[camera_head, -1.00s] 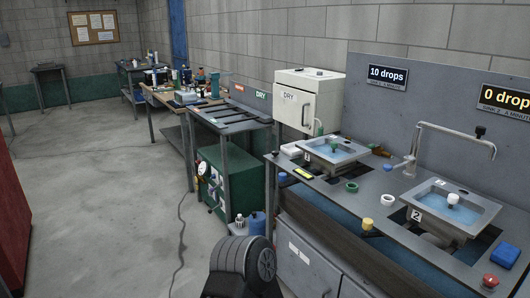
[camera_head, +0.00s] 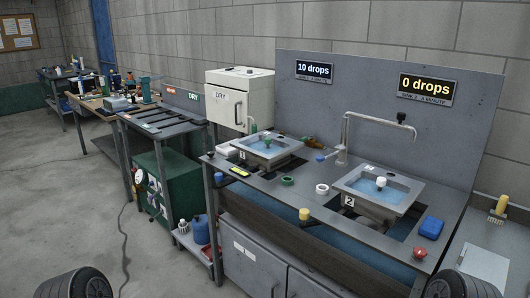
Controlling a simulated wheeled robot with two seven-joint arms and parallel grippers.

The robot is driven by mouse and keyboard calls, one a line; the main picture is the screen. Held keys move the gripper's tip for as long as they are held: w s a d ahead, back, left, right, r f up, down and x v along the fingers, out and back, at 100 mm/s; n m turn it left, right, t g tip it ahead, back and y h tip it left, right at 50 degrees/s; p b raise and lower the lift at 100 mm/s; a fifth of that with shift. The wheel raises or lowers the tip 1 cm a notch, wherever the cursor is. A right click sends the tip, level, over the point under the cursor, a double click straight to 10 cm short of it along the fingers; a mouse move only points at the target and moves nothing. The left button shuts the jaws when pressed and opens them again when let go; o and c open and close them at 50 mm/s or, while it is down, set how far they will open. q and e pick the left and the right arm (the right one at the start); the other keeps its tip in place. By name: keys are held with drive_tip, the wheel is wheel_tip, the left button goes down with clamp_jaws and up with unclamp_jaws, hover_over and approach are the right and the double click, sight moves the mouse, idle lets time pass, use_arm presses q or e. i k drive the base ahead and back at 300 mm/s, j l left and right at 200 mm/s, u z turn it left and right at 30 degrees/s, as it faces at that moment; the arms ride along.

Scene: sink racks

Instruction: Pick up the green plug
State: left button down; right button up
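A small green plug-like piece (camera_head: 267,139) stands in the water of the left sink (camera_head: 250,154), towards the back of the bench. A green ring (camera_head: 287,181) lies on the bench top in front of that sink. A white-topped plug (camera_head: 381,183) stands in the right sink (camera_head: 408,203), which is marked 2. Dark rounded parts of my own arms show at the bottom left and bottom right edges. Neither of my grippers shows, so their state is hidden.
A white ring (camera_head: 321,189), yellow knob (camera_head: 304,214), red knob (camera_head: 420,252) and blue block (camera_head: 431,228) are on the bench. A bent faucet (camera_head: 344,140) rises between the sinks. A DRY cabinet (camera_head: 240,99) stands behind left.

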sight(267, 141)
drive_tip(key=i+j+z, duration=0.2)
drive_tip(key=z, duration=0.85)
drive_tip(key=i+j+z, duration=0.15)
drive_tip(key=j, duration=0.25)
drive_tip(key=i+j+z, duration=0.15)
drive_tip(key=j, duration=0.2)
drive_tip(key=j+z, duration=0.15)
drive_tip(key=j, duration=0.25)
drive_tip(key=i+j+z, duration=0.15)
drive_tip(key=j, duration=0.3)
